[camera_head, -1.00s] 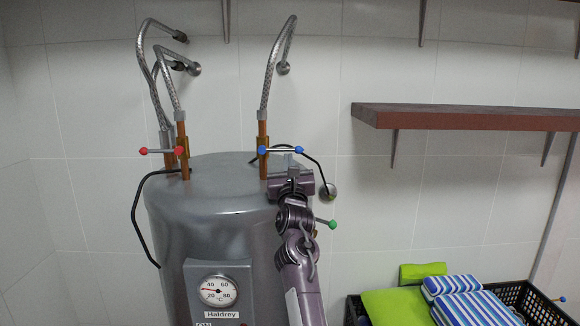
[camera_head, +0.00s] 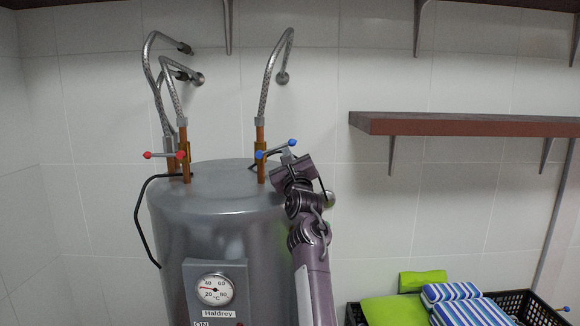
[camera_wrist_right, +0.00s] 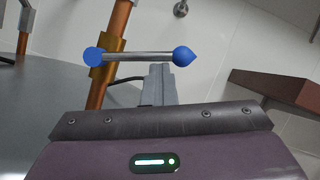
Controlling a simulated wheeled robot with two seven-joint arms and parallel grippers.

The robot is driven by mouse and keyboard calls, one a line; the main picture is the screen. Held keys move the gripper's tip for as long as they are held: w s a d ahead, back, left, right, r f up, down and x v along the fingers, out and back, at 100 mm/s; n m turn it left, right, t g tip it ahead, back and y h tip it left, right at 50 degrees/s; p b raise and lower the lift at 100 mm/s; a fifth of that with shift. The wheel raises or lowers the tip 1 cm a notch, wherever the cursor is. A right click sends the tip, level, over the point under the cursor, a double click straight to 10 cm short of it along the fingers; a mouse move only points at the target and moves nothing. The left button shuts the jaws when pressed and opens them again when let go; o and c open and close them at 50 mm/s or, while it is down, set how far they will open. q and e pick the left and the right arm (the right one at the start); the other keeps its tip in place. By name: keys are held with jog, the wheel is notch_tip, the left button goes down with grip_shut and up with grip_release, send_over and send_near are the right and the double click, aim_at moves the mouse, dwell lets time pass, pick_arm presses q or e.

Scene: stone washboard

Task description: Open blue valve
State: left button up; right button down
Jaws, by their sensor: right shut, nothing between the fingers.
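The blue valve (camera_head: 277,149) is a metal bar handle with blue ends on the right copper pipe of the grey boiler. In the head view its bar tilts, with the right end higher. In the right wrist view the blue valve (camera_wrist_right: 140,56) lies just beyond the fingertips. My right gripper (camera_head: 287,157) is shut and empty, its tip just under the right part of the handle. In the right wrist view my right gripper (camera_wrist_right: 162,72) points at the bar near its right blue end; I cannot tell whether they touch. My left gripper is not in view.
The grey boiler (camera_head: 200,222) stands below, with a red valve (camera_head: 165,155) on its left pipe. Braided hoses (camera_head: 268,80) rise to the wall. A brown shelf (camera_head: 460,125) is at right, above a black basket (camera_head: 520,301) with towels.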

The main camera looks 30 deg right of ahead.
jog(key=w+a+r+n+g+y+p, duration=0.1)
jog(key=w+a+r+n+y+p, duration=0.1)
jog(key=r+n, duration=0.5)
jog(key=shift+w+a+r+n+g+y+p, duration=0.25)
jog(key=shift+a+n+y+p, duration=0.6)
jog(key=shift+n+y, duration=1)
jog(key=shift+w+a+n+h, duration=0.15)
jog(key=shift+a+n+h, duration=0.05)
jog(key=shift+n+h, duration=0.15)
jog(key=shift+a+f, duration=0.1)
jog(key=shift+f, duration=0.1)
